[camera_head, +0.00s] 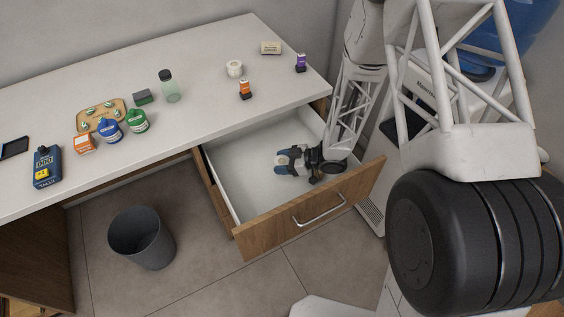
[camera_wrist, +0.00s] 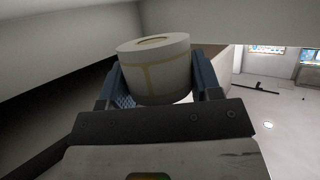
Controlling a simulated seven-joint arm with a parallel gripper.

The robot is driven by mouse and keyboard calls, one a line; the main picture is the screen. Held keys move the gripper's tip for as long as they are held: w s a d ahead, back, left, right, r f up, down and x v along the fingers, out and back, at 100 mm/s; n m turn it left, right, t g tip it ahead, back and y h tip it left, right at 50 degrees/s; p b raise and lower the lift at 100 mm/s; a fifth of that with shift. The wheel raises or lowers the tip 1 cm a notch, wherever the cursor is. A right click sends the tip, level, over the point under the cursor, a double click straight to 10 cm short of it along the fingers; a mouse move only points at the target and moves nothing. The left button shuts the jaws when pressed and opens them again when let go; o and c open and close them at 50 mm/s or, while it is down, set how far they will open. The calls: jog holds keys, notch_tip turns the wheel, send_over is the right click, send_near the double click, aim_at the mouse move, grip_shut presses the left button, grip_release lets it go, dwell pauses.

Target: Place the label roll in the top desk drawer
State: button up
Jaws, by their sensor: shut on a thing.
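The label roll (camera_wrist: 160,70) is a cream-white roll with a hole in its upper end. In the wrist view it stands between the two blue fingers of my gripper (camera_wrist: 157,88), which is shut on it. In the head view my gripper (camera_head: 283,162) reaches low inside the open top desk drawer (camera_head: 240,193), near its right part. The roll is hard to make out there against the white drawer interior. I cannot tell whether the roll touches the drawer bottom. The drawer has a wooden front (camera_head: 300,212) with a metal handle (camera_head: 319,210).
The drawer's left half looks empty. A grey bin (camera_head: 141,238) stands on the floor left of the drawer.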

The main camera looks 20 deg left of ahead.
jog(key=shift+f, duration=0.6)
jog(key=o, duration=0.9)
jog(key=shift+o, duration=0.2)
jog(key=shift+r, duration=0.2)
jog(key=shift+r, duration=0.5)
jog(key=v, duration=0.5)
notch_tip(320, 180, up, 7)
send_over(286, 162)
jog(key=d, duration=0.3)
jog(key=shift+w+d, duration=0.1)
jog(key=shift+w, duration=0.2)
